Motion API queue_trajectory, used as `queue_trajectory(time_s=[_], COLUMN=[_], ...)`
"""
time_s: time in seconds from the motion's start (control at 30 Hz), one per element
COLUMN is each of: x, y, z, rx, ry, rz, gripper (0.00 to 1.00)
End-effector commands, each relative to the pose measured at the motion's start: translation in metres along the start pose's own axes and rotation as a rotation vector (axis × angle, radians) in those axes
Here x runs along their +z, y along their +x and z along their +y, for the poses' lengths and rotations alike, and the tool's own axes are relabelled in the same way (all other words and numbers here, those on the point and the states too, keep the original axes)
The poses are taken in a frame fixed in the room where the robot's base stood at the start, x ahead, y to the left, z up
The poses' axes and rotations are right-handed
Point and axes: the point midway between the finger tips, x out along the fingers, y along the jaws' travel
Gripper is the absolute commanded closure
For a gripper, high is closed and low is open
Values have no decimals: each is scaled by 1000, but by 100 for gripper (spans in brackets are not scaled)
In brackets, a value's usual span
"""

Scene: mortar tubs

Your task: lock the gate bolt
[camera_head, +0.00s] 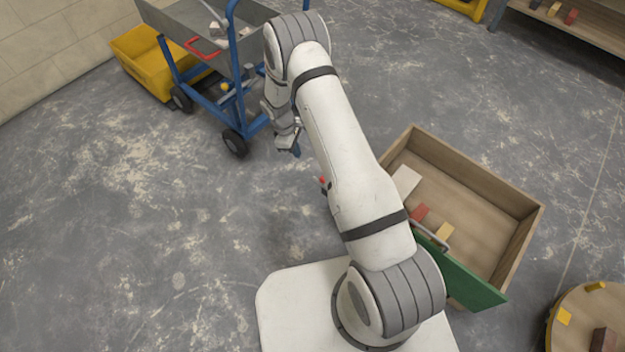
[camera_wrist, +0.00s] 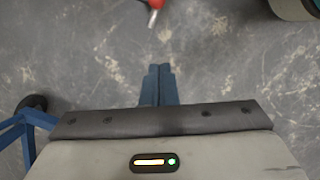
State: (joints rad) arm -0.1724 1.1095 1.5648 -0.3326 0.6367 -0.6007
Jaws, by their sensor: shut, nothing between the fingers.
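The green gate panel (camera_head: 460,268) forms the front side of a wooden crate (camera_head: 475,170); its left part is hidden behind my arm. A small grey handle-like bar (camera_head: 430,236) shows at the panel's top edge. A small red piece (camera_head: 323,181) peeks out left of my arm, and I cannot tell whether it belongs to the bolt. A red piece with a metal tip (camera_wrist: 153,14) shows at the top of the wrist view. My gripper (camera_head: 297,151) is shut and empty, above bare floor left of the crate. Its blue fingers (camera_wrist: 159,70) are together, apart from the red piece.
A blue-framed cart (camera_head: 240,85) with a grey tub stands beyond my gripper, with a yellow bin (camera_head: 150,72) behind it. Blocks lie in the crate. A round wooden stand (camera_head: 580,320) is at lower right and a shelf (camera_head: 560,30) at upper right. Floor at left is clear.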

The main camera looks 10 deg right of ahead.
Motion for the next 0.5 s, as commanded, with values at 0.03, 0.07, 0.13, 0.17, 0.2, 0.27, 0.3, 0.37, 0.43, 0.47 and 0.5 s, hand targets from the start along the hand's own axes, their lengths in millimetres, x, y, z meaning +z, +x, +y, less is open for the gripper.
queue_trajectory(time_s=[0.03, 0.07, 0.13, 0.17, 0.2, 0.27, 0.3, 0.37, 0.43, 0.47, 0.5], x=[-4, -6, -8, -8, -9, -9, -9, -9, -9, -9, -9], y=[17, 22, 29, 31, 32, 32, 32, 31, 31, 31, 32], z=[-2, -2, -3, -3, -4, -4, -4, -4, -4, -4, -4], rx=[-3, -3, -4, -4, -4, -4, -4, -4, -4, -4, -4], ry=[-18, -26, -38, -41, -43, -44, -44, -44, -43, -43, -43], rz=[-5, -7, -9, -10, -11, -11, -11, -11, -11, -11, -11], gripper=[100, 100, 100, 100, 100, 100, 100, 100, 100, 100, 100])
